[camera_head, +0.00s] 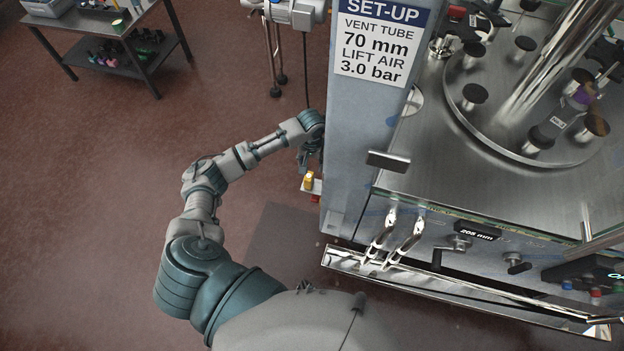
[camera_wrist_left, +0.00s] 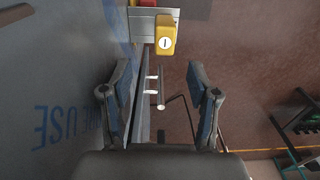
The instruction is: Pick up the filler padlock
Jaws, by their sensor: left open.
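The yellow padlock (camera_head: 308,180) shows at the lower left side of the machine's pale blue-grey column in the head view. In the left wrist view the padlock (camera_wrist_left: 166,36) hangs at a grey metal plate (camera_wrist_left: 142,24), with a keyhole mark on its face. My left gripper (camera_head: 304,159) is beside the column, just above the padlock in the head picture. In the wrist view the two fingers of the left gripper (camera_wrist_left: 160,92) are wide apart and empty, with the padlock beyond their tips. My right gripper is not in view.
The column (camera_head: 350,130) stands close along the left gripper's side. A red part (camera_wrist_left: 147,3) sits by the plate. A metal rod (camera_wrist_left: 160,90) shows between the fingers in the wrist view. Open red-brown floor (camera_head: 90,190) lies left; a dark cart (camera_head: 120,55) stands farther off.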

